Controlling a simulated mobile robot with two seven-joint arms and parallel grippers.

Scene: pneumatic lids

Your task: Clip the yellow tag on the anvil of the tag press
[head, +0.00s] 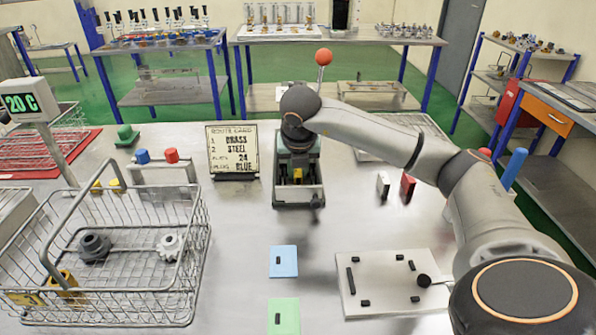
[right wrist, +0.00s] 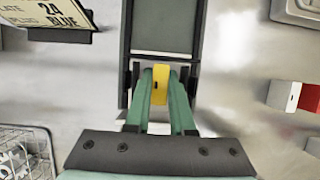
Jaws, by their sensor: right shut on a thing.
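The yellow tag (right wrist: 160,84) is upright between the two green fingertips of my right gripper (right wrist: 161,88), which is shut on it. The tag also shows small in the head view (head: 297,174). The tag press (head: 299,205) stands at the middle of the bench, with a red ball-topped lever (head: 323,57) rising behind my arm. In the right wrist view the dark grey press (right wrist: 162,28) lies just ahead of the tag. My right gripper (head: 297,170) is over the press. The anvil is largely hidden, and I cannot tell if the tag touches it. My left gripper is not in view.
A route card stand (head: 232,150) is close on the press's left. White and red blocks (head: 407,187) stand to its right. A wire basket (head: 115,300) is at left. Blue (head: 283,262) and green (head: 283,315) plates and a pale board (head: 385,275) lie in front.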

